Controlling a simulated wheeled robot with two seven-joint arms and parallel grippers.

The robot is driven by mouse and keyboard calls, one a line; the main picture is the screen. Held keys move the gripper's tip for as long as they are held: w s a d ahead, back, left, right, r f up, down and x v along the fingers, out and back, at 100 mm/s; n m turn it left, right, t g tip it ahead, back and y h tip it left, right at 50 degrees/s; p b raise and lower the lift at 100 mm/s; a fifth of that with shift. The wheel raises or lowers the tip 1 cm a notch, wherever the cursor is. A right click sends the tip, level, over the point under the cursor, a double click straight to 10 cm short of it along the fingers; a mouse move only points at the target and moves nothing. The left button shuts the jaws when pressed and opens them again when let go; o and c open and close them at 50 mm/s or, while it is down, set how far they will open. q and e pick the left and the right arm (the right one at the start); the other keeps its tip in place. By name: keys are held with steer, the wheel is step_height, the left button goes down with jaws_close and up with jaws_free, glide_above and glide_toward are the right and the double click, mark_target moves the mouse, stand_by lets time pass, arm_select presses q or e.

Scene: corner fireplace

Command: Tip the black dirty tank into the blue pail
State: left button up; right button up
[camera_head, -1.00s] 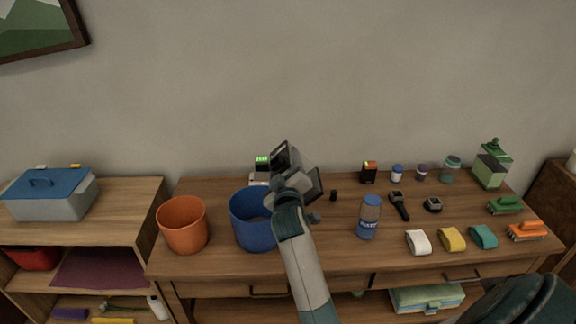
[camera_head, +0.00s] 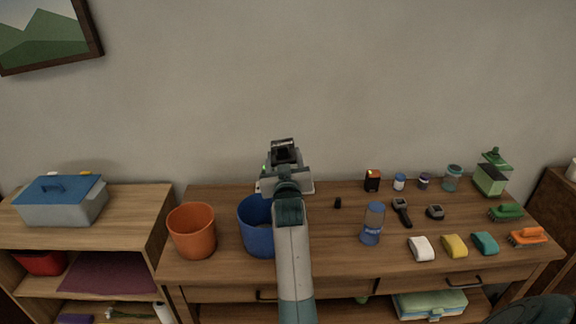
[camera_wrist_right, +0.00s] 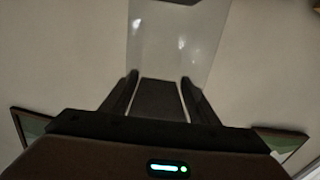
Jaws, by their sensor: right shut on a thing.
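My right gripper (camera_head: 285,158) is up over the back of the table, behind and slightly right of the blue pail (camera_head: 257,240). It is shut on the black tank (camera_head: 283,145), whose dark top shows just past the jaws. In the right wrist view, a black block (camera_wrist_right: 159,99) sits between the two fingers, with a pale see-through body (camera_wrist_right: 178,40) beyond it. The gripper and arm hide much of the tank, so its tilt and contents are unclear. The pail stands upright on the table, its right side hidden by my arm. My left gripper is not in view.
An orange pail (camera_head: 192,232) stands just left of the blue one. The wall is close behind.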

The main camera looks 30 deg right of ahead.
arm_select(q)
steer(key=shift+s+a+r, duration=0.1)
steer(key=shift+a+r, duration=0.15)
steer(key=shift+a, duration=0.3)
arm_select(e)
steer(key=shift+w+a+r+m, duration=0.15)
steer(key=shift+a+r+m, duration=0.15)
steer(key=shift+r+m, duration=0.45)
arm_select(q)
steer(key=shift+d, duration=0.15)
arm_select(e)
steer(key=shift+f, duration=0.2)
